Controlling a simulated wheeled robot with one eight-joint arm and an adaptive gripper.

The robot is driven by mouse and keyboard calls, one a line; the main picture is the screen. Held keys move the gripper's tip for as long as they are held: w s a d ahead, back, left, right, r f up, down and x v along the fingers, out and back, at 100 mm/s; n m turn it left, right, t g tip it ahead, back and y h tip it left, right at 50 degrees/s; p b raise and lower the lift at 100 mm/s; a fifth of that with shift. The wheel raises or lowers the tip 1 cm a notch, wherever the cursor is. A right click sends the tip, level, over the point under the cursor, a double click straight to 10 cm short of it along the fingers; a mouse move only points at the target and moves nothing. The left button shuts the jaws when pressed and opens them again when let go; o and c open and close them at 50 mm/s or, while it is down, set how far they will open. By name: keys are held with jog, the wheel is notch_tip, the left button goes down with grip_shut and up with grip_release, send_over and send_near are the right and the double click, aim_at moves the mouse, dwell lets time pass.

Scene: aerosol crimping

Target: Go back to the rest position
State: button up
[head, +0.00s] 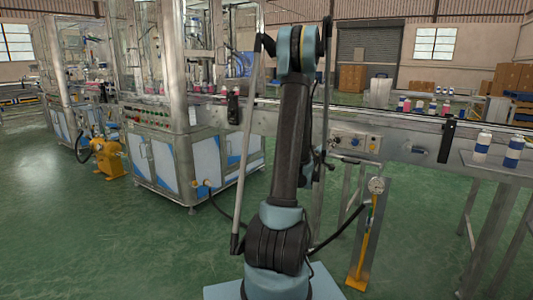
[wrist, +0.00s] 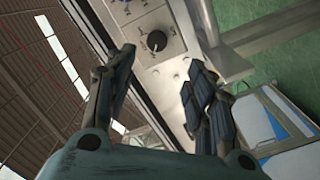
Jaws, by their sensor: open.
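My gripper (wrist: 158,100) shows in the wrist view with its two dark ribbed fingers spread apart. Nothing is between the fingers. Beyond them is a grey metal control panel (wrist: 150,22) with a dark round knob, seen at a tilt. In the head view my arm stands upright in the middle, in front of the conveyor. My gripper cannot be made out there. The conveyor's control box (head: 355,138) shows just right of my arm, with several small knobs.
A conveyor (head: 415,148) runs behind my arm to the right and carries several bottles. A glass-walled machine (head: 165,125) stands left. A yellow-handled tool (head: 362,250) stands right of my base. Green floor (head: 100,235) is clear at left.

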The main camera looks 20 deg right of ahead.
jog(key=s+a+r+m+g+y, duration=0.1)
jog(key=s+a+m+g, duration=0.1)
jog(key=s+a, duration=0.3)
jog(key=s+a+r+m+g+y, duration=0.1)
jog(key=s+a+r+m+g, duration=0.15)
jog(key=a, duration=0.55)
jog(key=s+a+f+n+g+y, duration=0.1)
jog(key=s+a+f+y, duration=0.3)
jog(key=s+a, duration=0.5)
jog(key=s+a+f+n+g+y, duration=0.2)
jog(key=s+a+f+y, duration=0.1)
jog(key=s+a, duration=0.6)
jog(key=s+a+f+n+g+y, duration=0.1)
jog(key=s+a+f+y, duration=0.3)
jog(key=s+a, duration=0.4)
jog(key=a+f+g, duration=0.1)
jog(key=a, duration=0.2)
jog(key=shift+s+a+f+y, duration=0.2)
jog(key=shift+s+a+y, duration=0.1)
jog(key=shift+s, duration=0.1)
jog(key=shift+w+f, duration=0.2)
jog(key=shift+w, duration=0.25)
